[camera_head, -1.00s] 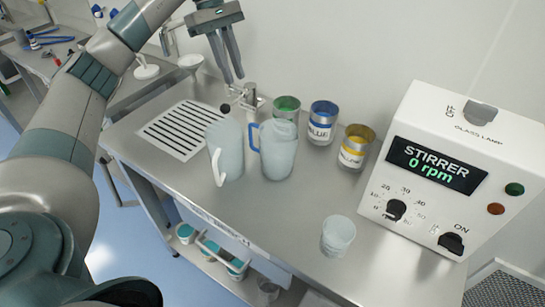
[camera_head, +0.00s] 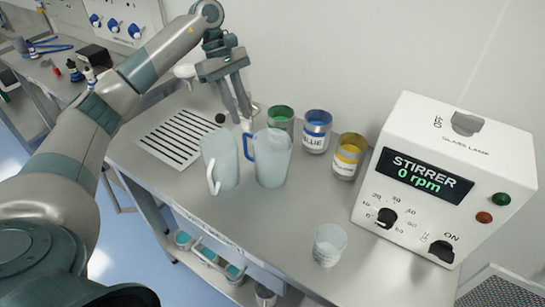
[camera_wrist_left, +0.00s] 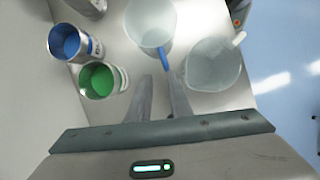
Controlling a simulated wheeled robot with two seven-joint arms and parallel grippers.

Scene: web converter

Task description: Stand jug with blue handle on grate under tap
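The jug with blue handle (camera_head: 273,162) stands upright on the steel worktop, right of a similar jug with a white handle (camera_head: 222,165). Its blue handle (camera_head: 248,147) faces left. The slotted grate (camera_head: 172,138) lies bare at the left of the worktop. The tap (camera_head: 220,118) is mostly hidden behind my left gripper; its dark knob shows. My left gripper (camera_head: 240,116) is open and empty, pointing down just above and behind the blue handle. In the left wrist view, the blue handle (camera_wrist_left: 163,59) lies ahead of the gap between the fingers (camera_wrist_left: 162,90). My right gripper is out of view.
Green (camera_head: 281,119), blue (camera_head: 316,132) and yellow (camera_head: 348,157) paint cans stand along the wall, right of the jugs. A clear beaker (camera_head: 329,245) stands at the front, beside the white stirrer unit (camera_head: 440,180). The worktop between jugs and beaker is free.

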